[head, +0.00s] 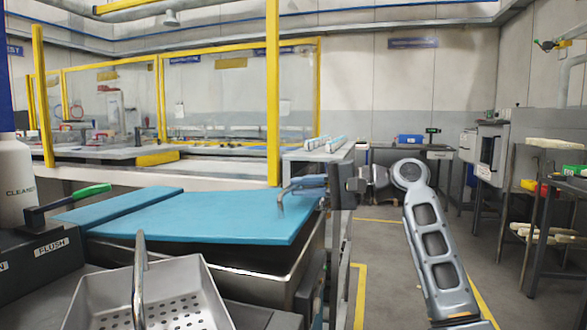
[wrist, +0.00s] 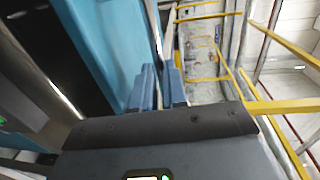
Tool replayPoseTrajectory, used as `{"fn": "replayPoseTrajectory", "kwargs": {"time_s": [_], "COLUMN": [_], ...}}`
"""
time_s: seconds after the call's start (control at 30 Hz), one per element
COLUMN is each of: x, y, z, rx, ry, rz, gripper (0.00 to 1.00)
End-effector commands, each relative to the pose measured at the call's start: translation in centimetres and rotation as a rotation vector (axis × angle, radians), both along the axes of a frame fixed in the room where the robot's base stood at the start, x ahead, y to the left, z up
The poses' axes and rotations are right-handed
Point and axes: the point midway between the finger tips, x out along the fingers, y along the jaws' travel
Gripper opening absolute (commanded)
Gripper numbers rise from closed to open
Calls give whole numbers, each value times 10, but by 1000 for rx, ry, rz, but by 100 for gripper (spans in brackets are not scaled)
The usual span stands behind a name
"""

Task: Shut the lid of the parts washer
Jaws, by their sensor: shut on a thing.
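The parts washer's blue lid (head: 190,217) lies low and slightly tilted over its metal tank (head: 255,285) in the head view. A dark gap shows between the lid's front edge and the tank. In the wrist view the lid (wrist: 108,42) stands beside a dark opening. My gripper (head: 298,186) is at the lid's right edge, reaching in from the right. Its two blue-grey fingers (wrist: 160,82) are shut on the lid at its edge. A bent metal piece hangs by the fingers, and the exact contact is partly hidden.
A perforated metal basket (head: 185,305) with a tall handle stands in front of the tank. A green-handled lever (head: 85,195) and a white cleaner bottle (head: 15,180) are at the left. A yellow post (head: 273,95) rises behind.

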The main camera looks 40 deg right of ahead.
Motion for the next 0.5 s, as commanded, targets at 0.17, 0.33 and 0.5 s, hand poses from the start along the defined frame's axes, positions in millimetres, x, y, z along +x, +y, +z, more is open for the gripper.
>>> {"fn": "replayPoseTrajectory", "kwargs": {"time_s": [0.17,0.33,0.5], "x": [-5,-6,-7], "y": [0,-1,-1], "z": [-37,-54,-60], "rx": [45,68,77], "ry": [-56,-89,-103], "rz": [8,10,11], "gripper": [0,0,0]}}
